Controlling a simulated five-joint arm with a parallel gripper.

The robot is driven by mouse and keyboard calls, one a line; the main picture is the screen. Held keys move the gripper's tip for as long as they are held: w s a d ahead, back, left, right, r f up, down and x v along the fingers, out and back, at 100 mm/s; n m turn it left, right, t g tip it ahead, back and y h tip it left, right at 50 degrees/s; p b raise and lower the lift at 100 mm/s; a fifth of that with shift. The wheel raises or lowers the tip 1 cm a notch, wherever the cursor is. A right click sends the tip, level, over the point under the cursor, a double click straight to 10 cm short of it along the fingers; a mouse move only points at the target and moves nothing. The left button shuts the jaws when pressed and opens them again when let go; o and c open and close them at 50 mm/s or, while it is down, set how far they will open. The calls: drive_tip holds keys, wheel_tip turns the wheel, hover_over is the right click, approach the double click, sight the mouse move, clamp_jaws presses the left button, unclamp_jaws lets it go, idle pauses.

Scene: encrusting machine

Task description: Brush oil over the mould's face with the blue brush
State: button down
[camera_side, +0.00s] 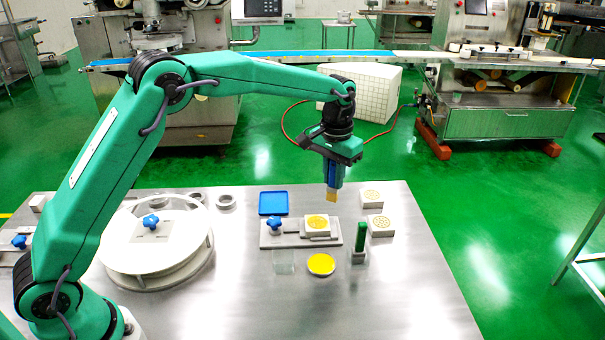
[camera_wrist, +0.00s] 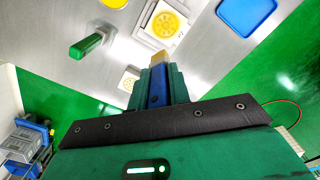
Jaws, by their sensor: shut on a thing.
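My gripper (camera_side: 333,168) is shut on the blue brush (camera_side: 332,178), which points down with its tan bristles lowest. In the wrist view the brush's blue handle (camera_wrist: 157,88) sits between the jaws. The mould (camera_side: 317,224) is a pale block with a yellow patterned round face, on a grey fixture (camera_side: 293,241) with a blue knob. The mould also shows in the wrist view (camera_wrist: 166,25), just beyond the bristles. In the side view the bristles are above and slightly right of the mould, apart from it. A round dish of yellow liquid (camera_side: 321,264) stands in front of the fixture.
A green-handled tool (camera_side: 358,250) stands upright right of the dish. Two similar pale blocks (camera_side: 371,199) (camera_side: 378,226) lie to the right. A blue tray (camera_side: 273,204) lies behind the fixture; a clear container (camera_side: 284,262) is in front. The table's right front is clear.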

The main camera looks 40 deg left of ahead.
drive_tip(key=shift+r, duration=1.05)
drive_tip(key=shift+s, duration=0.1)
drive_tip(key=s+a, duration=0.3)
drive_tip(key=s, duration=0.3)
drive_tip(key=shift+a, duration=0.25)
drive_tip(key=shift+f, duration=0.1)
